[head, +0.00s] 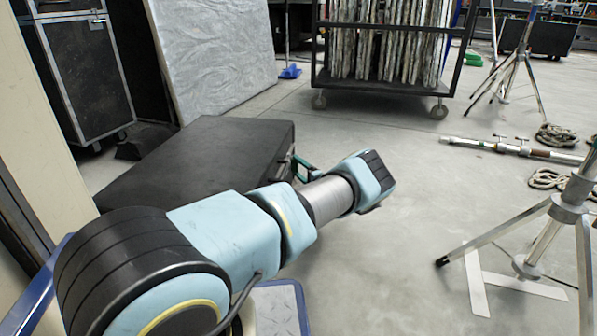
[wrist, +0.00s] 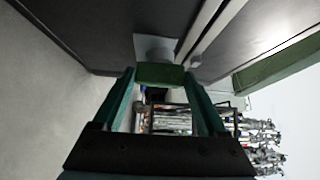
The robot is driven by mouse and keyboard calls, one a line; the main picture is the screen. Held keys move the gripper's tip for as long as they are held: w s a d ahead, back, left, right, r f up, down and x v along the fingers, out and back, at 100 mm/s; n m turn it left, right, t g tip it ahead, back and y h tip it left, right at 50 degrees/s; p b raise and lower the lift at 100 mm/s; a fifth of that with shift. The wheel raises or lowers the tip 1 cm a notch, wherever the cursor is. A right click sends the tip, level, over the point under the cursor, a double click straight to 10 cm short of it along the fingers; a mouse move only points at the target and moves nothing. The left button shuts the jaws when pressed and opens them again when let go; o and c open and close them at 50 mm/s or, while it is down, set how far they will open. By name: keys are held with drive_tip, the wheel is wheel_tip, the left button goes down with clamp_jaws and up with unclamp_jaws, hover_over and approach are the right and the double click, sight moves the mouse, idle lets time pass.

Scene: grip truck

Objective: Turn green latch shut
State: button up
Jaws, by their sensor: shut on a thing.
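A black case (head: 200,150) stands on the floor left of centre in the head view. Its dark face (wrist: 85,30) fills the top of the wrist view, with a pale metal strip (wrist: 208,28) running along it. The green latch (wrist: 160,73) sits on a grey mount (wrist: 153,46) beside that strip. My gripper (wrist: 160,78) has its teal fingers on both sides of the latch and is shut on it. In the head view my gripper (head: 302,167) is at the case's right side, partly behind my arm; the latch cannot be made out there.
A wheeled rack of panels (head: 385,50) stands behind. A grey slab (head: 213,50) leans behind the case. A tripod (head: 570,215), a metal pole (head: 515,148) and coiled rope (head: 555,135) are at the right. The floor between case and tripod is clear.

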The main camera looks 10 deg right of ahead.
drive_tip(key=n+b, duration=0.1)
drive_tip(key=b, duration=0.1)
drive_tip(key=shift+f+t+y+b, duration=0.35)
drive_tip(key=shift+t+y+b, duration=0.05)
drive_tip(key=shift+r+n+t+y, duration=0.15)
drive_tip(key=shift+n+t+y, duration=0.8)
drive_tip(key=shift+n, duration=0.85)
drive_tip(key=shift+d, duration=0.1)
drive_tip(key=o, duration=1.3)
drive_tip(key=shift+y, duration=0.35)
drive_tip(key=s+d+f+p, duration=0.1)
drive_tip(key=s+d+p, duration=0.5)
drive_tip(key=s, duration=0.6)
drive_tip(key=shift+s+d, duration=0.35)
drive_tip(key=shift+d, duration=0.35)
